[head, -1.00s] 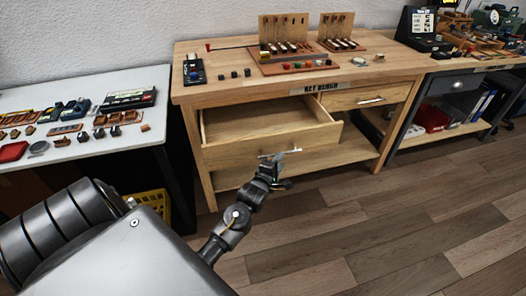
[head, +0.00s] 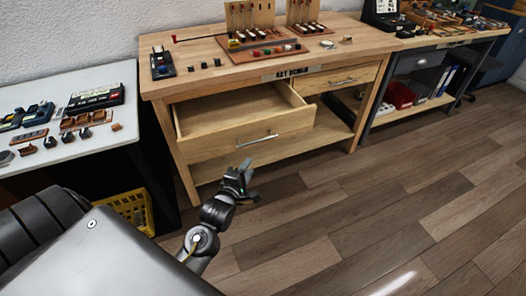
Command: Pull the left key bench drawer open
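The left key bench drawer (head: 222,138) is a light wooden drawer under the bench top, standing pulled out with its empty-looking inside showing. Its metal bar handle (head: 257,140) is on the front panel, with nothing on it. My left gripper (head: 249,181) is in front of and below the handle, apart from it. Its fingers look spread, with nothing between them. My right gripper is not in the head view.
The key bench (head: 215,82) carries piano action models and small parts. A second drawer (head: 340,80) at the right is shut. A white table (head: 70,151) with parts stands at left, a yellow crate (head: 130,208) beneath. Wooden floor at right is clear.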

